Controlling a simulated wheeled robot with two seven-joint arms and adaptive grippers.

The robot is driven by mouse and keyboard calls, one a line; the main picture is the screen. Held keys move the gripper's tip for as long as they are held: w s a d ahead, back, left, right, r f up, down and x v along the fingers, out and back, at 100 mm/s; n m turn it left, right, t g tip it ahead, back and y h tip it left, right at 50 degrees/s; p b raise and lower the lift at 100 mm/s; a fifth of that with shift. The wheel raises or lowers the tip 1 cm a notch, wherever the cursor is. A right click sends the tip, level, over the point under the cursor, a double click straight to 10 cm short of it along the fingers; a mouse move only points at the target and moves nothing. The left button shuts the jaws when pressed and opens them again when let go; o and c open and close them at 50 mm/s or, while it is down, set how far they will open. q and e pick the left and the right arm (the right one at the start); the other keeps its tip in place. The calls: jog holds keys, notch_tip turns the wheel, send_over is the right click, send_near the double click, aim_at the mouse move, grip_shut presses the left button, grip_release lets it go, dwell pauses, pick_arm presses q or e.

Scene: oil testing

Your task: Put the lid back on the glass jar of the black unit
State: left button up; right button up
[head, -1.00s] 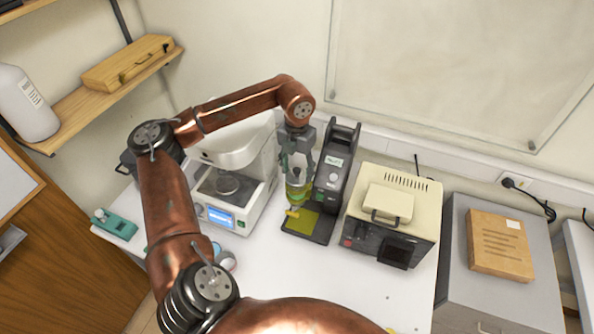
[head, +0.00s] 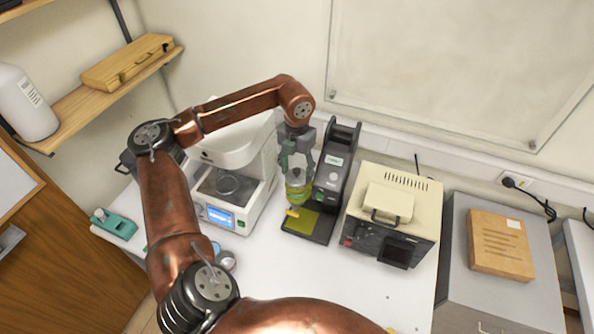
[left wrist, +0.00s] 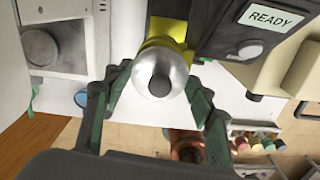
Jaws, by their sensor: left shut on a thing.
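The black unit (head: 335,185) stands near the middle of the bench, with a small display reading READY in the left wrist view (left wrist: 268,17). The glass jar (head: 297,193) with yellow-green liquid is at its left front, above a yellow-green plate. My left gripper (head: 297,168) points down over the jar. In the left wrist view, its fingertips (left wrist: 160,78) are on either side of the round silver lid (left wrist: 175,66), which has a dark knob, and are shut on it. The lid is in line with the jar mouth; whether it touches the rim is hidden. My right gripper is not seen.
A white instrument (head: 255,190) with a blue screen stands close on the left. A cream and black box unit (head: 415,215) is on the right. A teal tool (head: 114,224) lies at the left edge. The bench front is mostly clear.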

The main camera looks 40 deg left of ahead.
pick_arm(q)
jog(key=o, duration=1.2)
jog(key=shift+o, duration=0.5)
jog(key=o, duration=0.4)
jog(key=shift+r+p, duration=1)
jog(key=shift+r, duration=0.5)
jog(key=shift+r+p, duration=1.25)
jog(key=shift+r, duration=0.75)
